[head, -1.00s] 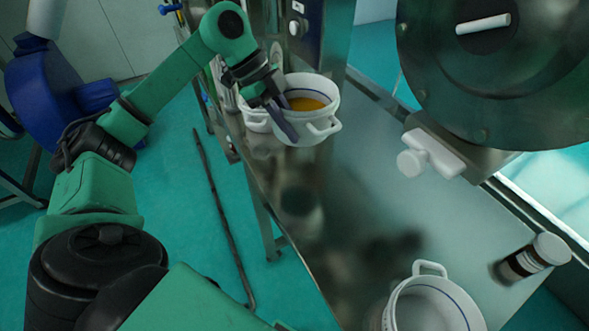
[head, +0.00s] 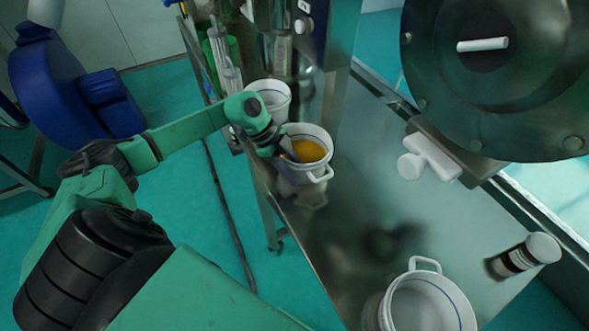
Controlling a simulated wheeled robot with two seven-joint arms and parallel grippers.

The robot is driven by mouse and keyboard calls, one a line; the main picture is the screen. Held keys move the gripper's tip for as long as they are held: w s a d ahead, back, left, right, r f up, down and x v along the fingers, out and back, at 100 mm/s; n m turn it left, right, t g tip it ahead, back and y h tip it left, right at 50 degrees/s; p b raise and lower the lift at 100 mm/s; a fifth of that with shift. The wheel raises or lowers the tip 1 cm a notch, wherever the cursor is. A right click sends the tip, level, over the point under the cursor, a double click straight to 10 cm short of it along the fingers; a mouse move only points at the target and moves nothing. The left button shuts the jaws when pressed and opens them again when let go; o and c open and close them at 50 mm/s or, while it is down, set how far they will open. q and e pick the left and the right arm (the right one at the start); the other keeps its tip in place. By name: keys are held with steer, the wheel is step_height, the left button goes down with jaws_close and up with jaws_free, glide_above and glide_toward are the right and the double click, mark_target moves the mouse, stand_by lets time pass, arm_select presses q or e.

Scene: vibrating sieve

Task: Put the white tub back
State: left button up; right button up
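A white tub (head: 322,157) with orange-yellow contents is at the left edge of the metal table, upright, one handle facing front right. My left gripper (head: 287,149) is at its left side and appears shut on its wall; the fingertips are partly hidden. The tub's reflection lies close below it; I cannot tell whether its base touches the table. A second white tub (head: 278,108) stands just behind. A third white tub (head: 457,303), seemingly empty, stands at the front of the table. My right gripper is not in view.
The metal table (head: 385,205) is clear in the middle. A brown jar with a white lid (head: 524,253) is at the right. A large round metal machine part (head: 500,105) overhangs the back right. A blue machine (head: 65,95) stands at the left.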

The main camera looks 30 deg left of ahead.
mark_target(286, 161)
arm_select(q)
steer(key=shift+d+r, duration=0.1)
steer(key=b+v, duration=0.1)
steer(key=v, duration=0.1)
steer(key=b+v, duration=0.2)
steer(key=v, duration=0.1)
steer(key=shift+a, duration=0.35)
steer(key=w+b+v, duration=0.1)
steer(key=v, duration=0.5)
steer(key=shift+s+r, duration=0.45)
steer(key=shift+s, duration=0.1)
